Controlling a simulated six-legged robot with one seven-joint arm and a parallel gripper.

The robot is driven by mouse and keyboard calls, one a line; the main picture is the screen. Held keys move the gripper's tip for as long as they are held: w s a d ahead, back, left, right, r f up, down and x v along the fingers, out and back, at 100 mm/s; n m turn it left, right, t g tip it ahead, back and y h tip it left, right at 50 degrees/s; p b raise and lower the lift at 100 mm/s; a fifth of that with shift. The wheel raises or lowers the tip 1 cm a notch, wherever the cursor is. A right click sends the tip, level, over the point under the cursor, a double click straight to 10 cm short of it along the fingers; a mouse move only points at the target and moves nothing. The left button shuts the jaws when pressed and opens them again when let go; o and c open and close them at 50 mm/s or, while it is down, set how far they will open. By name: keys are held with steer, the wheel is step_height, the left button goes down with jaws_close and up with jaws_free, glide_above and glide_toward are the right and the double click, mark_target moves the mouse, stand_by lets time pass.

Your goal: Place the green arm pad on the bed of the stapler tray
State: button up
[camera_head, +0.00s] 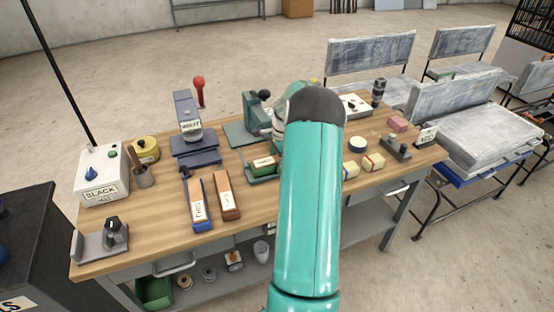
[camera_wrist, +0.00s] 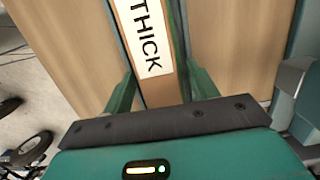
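A green-sided block (camera_head: 263,163) with a pale label lies on the bench at the front of a green machine; I take it to be the green arm pad. In the wrist view a strip (camera_wrist: 148,40) marked THICK, with a dark green side, lies between my gripper's two green fingers (camera_wrist: 160,78). The fingers straddle it closely; whether they press on it is unclear. My arm hides my gripper in the head view. A blue stapler-like device (camera_head: 188,112) stands on a blue base (camera_head: 195,148). Which part is the stapler tray's bed is unclear.
A blue bar (camera_head: 197,205) and a brown bar (camera_head: 228,195) lie near the front edge. A white SLACK box (camera_head: 100,175), a yellow roll (camera_head: 145,150) and a grey bracket (camera_head: 100,240) stand at left.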

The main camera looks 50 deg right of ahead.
steer(key=shift+o, duration=0.9)
step_height(320, 180, up, 12)
steer(key=s+d, duration=0.1)
steer(key=d, duration=0.1)
steer(key=w+a+r+n+h, duration=0.1)
steer(key=a+r+n, duration=0.35)
steer(key=a, duration=0.45)
steer(key=w+a+r+n+t, duration=0.1)
steer(key=a+r+n, duration=0.3)
steer(key=a, duration=0.6)
steer(key=w+a+r+n+h, duration=0.1)
steer(key=a+r+n, duration=0.1)
steer(key=a+r, duration=0.55)
steer(key=s+a+f+n+t, duration=0.1)
steer(key=s+a+n, duration=0.6)
steer(key=a, duration=0.5)
steer(key=s+a+f+n+t, duration=0.1)
steer(key=s+a+n+t, duration=0.1)
steer(key=s+a+n, duration=0.4)
steer(key=s+a, duration=0.3)
steer(key=a, duration=0.3)
steer(key=shift+n+t, duration=0.3)
steer(key=shift+n, duration=0.05)
